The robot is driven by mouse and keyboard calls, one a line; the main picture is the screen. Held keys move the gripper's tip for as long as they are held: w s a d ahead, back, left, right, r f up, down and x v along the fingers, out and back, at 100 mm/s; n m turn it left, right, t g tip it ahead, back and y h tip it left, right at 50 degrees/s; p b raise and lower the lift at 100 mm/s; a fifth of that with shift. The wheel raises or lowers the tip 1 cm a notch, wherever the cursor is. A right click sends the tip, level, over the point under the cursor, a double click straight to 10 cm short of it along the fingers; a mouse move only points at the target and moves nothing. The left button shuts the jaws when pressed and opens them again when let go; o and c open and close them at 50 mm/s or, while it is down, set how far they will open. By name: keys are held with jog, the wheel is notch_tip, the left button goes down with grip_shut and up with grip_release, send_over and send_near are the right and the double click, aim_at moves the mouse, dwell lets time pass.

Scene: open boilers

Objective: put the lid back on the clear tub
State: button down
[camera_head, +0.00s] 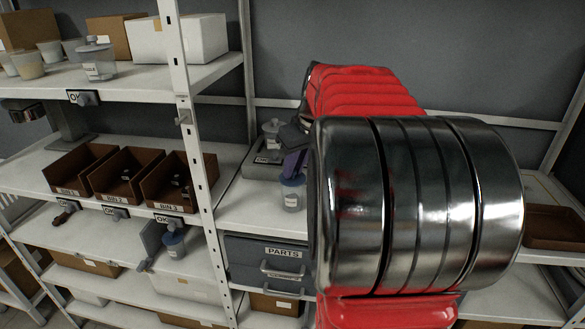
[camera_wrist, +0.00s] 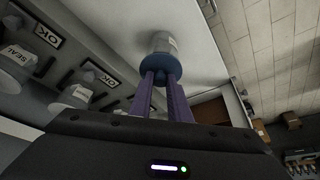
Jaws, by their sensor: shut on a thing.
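The clear tub (camera_head: 292,199) stands upright on the middle shelf of the right bay; it also shows in the wrist view (camera_wrist: 164,42). The blue lid (camera_head: 292,180) is at the tub's mouth, in line with it; in the wrist view the lid (camera_wrist: 162,67) covers the tub's near end. I cannot tell whether it is fully seated. My gripper (camera_head: 295,162) points down over the lid, its purple fingers shut on it from above; the fingers also show in the wrist view (camera_wrist: 164,90). My arm hides the space to the right of the tub in the head view.
A lidded tub (camera_head: 272,137) stands on a grey block with an OK label, just behind. A grey PARTS drawer (camera_head: 265,250) is below. A shelf post (camera_head: 195,150) and brown bins (camera_head: 130,172) are left.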

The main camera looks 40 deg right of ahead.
dwell(0.4)
jog(key=c, duration=1.6)
grip_release()
jog(key=shift+o, duration=0.7)
jog(key=o, duration=0.4)
jog(key=shift+c, duration=0.2)
jog(key=shift+r, duration=0.2)
jog(key=shift+r, duration=3.3)
jog(key=shift+c, duration=0.5)
grip_shut()
